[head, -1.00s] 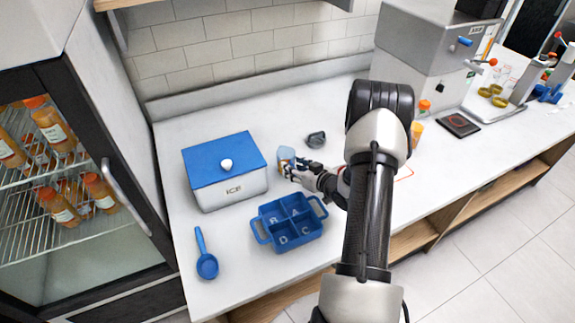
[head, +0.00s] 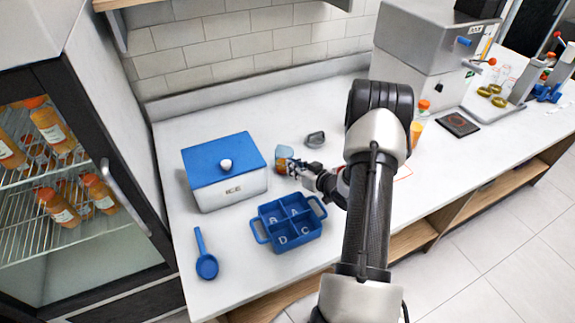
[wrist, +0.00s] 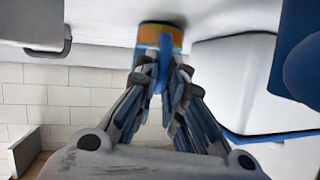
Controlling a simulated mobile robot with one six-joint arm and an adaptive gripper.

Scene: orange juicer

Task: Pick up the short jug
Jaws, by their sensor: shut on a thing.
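The short jug (head: 283,155) is small and see-through, bluish with an orange band or contents. It is just right of the white ice box. In the wrist view the jug (wrist: 160,36) shows at the top, with its blue handle (wrist: 163,62) pointing at me. My gripper (head: 297,167) is to the right of the jug. In the wrist view my gripper (wrist: 160,78) has its fingers shut on the blue handle. I cannot tell whether the jug's base is clear of the counter.
The ice box (head: 230,192) with a blue lid is close left. A blue caddy (head: 262,239) with lettered compartments is in front. A grey cup (head: 316,139) stands behind right. A blue scoop (head: 206,265) lies front left. A steel machine (head: 415,75) stands right.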

